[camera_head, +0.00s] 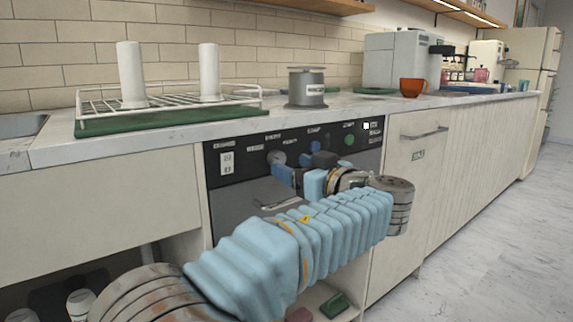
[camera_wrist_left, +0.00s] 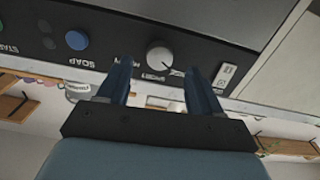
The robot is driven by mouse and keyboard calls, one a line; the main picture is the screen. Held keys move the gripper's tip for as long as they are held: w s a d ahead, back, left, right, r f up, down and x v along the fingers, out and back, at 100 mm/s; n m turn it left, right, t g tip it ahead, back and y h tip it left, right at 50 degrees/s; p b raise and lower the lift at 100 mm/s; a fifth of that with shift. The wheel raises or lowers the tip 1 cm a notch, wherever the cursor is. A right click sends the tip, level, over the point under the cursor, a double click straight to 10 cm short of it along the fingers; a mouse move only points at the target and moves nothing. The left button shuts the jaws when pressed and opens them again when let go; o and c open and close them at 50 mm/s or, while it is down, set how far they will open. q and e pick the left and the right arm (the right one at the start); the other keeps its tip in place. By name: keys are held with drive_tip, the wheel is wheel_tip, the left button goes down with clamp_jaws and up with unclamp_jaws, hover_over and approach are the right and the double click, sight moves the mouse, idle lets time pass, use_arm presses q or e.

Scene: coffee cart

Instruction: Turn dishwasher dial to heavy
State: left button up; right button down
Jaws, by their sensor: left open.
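The dishwasher (camera_head: 225,190) has a black control panel below the counter. Its round grey dial (camera_head: 276,157) is on the panel's left half. The dial (camera_wrist_left: 160,57) also shows in the left wrist view, which is upside down, with a light pointer mark on its face. My left gripper (camera_head: 298,170) is in front of the panel, with its blue fingers open. In the left wrist view, the fingers (camera_wrist_left: 157,70) lie either side of the dial, with gaps visible on both sides. My right gripper is out of view.
A blue button (camera_wrist_left: 77,40) sits beside the dial, near a SOAP label. A green button (camera_head: 349,140) is farther right. On the counter stand a drying rack (camera_head: 165,97) with two white cylinders, a grey canister (camera_head: 306,88) and an orange cup (camera_head: 412,87).

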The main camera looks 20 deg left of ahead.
sight(280, 161)
use_arm(q)
drive_tip(key=shift+x, duration=1.55)
drive_tip(key=shift+c, duration=0.4)
drive_tip(key=c, duration=1)
